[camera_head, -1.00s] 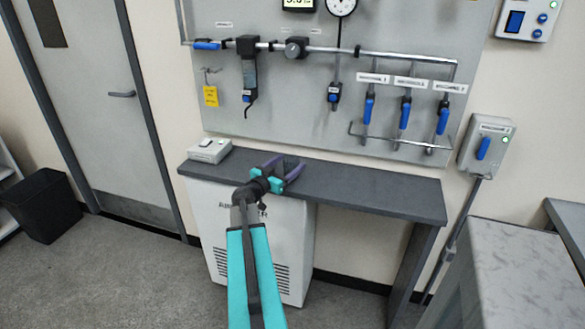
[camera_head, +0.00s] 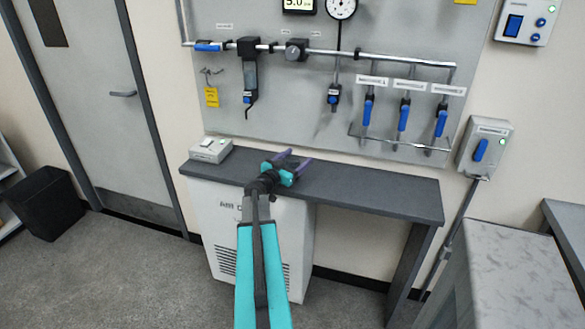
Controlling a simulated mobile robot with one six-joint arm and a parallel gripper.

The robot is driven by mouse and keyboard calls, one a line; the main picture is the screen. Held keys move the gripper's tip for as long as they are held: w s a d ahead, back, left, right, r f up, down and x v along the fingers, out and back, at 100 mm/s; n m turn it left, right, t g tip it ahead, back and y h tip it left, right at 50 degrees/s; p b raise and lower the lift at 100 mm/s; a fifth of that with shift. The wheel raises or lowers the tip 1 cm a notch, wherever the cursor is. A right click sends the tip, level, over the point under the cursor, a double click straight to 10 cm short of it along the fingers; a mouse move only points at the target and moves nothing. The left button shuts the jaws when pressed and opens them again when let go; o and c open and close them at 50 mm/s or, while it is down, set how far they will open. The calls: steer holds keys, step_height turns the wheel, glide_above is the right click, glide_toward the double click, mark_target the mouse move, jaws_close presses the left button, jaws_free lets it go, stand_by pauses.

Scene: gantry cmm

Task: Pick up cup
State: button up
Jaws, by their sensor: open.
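No cup can be made out in the head view. My gripper (camera_head: 293,162) is over the dark bench top, with its two purple fingers apart and pointing toward the wall panel. Nothing shows between the fingers. The gripper body and my arm cover part of the bench edge and the white cabinet front below.
The dark bench (camera_head: 375,190) is mostly bare, with a small white box (camera_head: 211,150) at its left end. A grey panel with pipes and blue-handled valves (camera_head: 403,117) hangs behind. A white cabinet (camera_head: 215,215) stands below. A marble-topped block (camera_head: 515,262) is at right.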

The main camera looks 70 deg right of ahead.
steer(key=c, duration=1.1)
steer(key=shift+r, duration=0.1)
steer(key=shift+r+b, duration=0.8)
steer(key=shift+r, duration=0.55)
steer(key=s+a+r+b, duration=0.1)
steer(key=a+r+b, duration=0.1)
steer(key=a, duration=1.1)
steer(key=shift+a, duration=0.35)
steer(key=p, duration=0.3)
steer(key=shift+a+r, duration=0.2)
steer(key=shift+a, duration=0.15)
